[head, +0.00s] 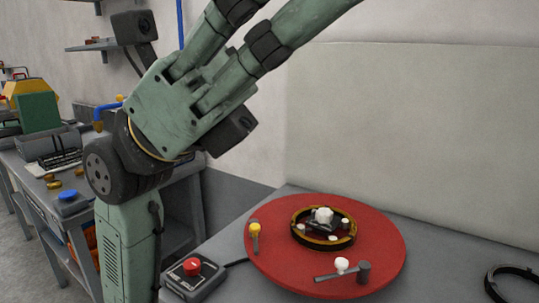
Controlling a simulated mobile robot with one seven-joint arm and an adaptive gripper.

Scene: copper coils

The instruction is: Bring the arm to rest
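My green arm (195,110) rises from its column at the left. Its links run up and right and leave the top edge of the head view. My gripper is not in view, so I cannot see whether it is open or holds anything. No part of the arm that shows touches the table or the things on it.
A round red board (275,270) lies on the grey table (215,238), bearing a dark ring (299,237), a small hammer (363,272) and white and yellow pieces. A red-button box (192,277) stands left of it; another black ring (489,285) lies right. A cluttered bench fills the left.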

